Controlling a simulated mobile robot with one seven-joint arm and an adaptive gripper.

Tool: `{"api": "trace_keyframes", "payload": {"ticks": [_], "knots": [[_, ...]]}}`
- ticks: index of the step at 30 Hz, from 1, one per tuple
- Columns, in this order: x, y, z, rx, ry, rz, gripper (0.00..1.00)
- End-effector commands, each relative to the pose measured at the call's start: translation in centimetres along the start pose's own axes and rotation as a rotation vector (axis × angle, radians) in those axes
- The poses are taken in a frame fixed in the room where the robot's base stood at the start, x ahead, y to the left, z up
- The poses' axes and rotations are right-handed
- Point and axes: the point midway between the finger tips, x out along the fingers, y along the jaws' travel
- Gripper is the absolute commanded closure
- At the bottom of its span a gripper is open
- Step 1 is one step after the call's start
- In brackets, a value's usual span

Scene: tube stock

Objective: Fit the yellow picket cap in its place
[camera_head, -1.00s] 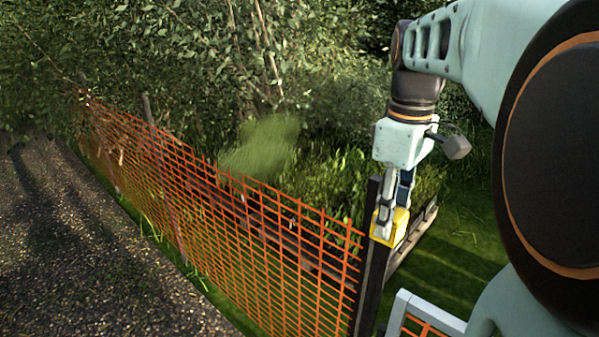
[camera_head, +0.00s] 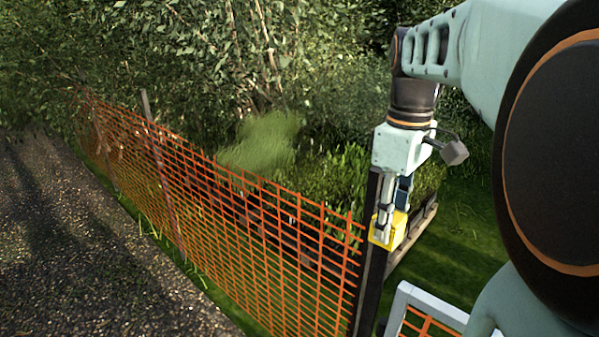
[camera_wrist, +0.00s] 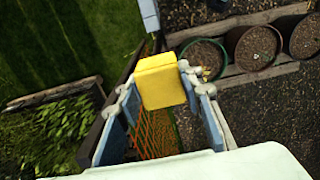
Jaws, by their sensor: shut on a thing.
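The yellow picket cap (camera_head: 386,231) is a bright, block-like piece held in my gripper (camera_head: 385,222). In the wrist view the yellow cap (camera_wrist: 160,80) shows between the two fingers of my gripper (camera_wrist: 160,98), its broad flat face toward the camera. In the head view the cap is beside the upper part of a dark post (camera_head: 368,270) at the near end of the orange mesh fence (camera_head: 250,230). The post's top reaches above the cap. I cannot tell whether cap and post touch. The cap's underside and its seat are hidden.
A pale frame (camera_head: 430,304) with orange mesh stands at the lower right. Round planters (camera_wrist: 252,46) and wooden edging (camera_wrist: 240,80) lie to the right in the wrist view. Gravel path (camera_head: 90,250) runs left of the fence; grass and bushes lie beyond it.

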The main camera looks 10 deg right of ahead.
Motion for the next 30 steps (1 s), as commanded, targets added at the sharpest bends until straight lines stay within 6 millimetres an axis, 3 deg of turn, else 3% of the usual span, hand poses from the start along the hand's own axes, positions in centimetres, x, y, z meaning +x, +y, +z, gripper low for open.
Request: {"api": "trace_keyframes", "payload": {"ticks": [11,12,18,26,30], "knots": [[0.7,0.0,0.0,0.000,0.000,0.000,0.79],[0.7,0.0,0.0,0.000,0.000,0.000,0.65],[0.7,0.0,0.0,0.000,0.000,0.000,0.46],[0.6,0.0,0.0,0.000,0.000,0.000,0.46],[-0.4,0.1,0.0,0.000,0.001,0.001,0.46]]}}
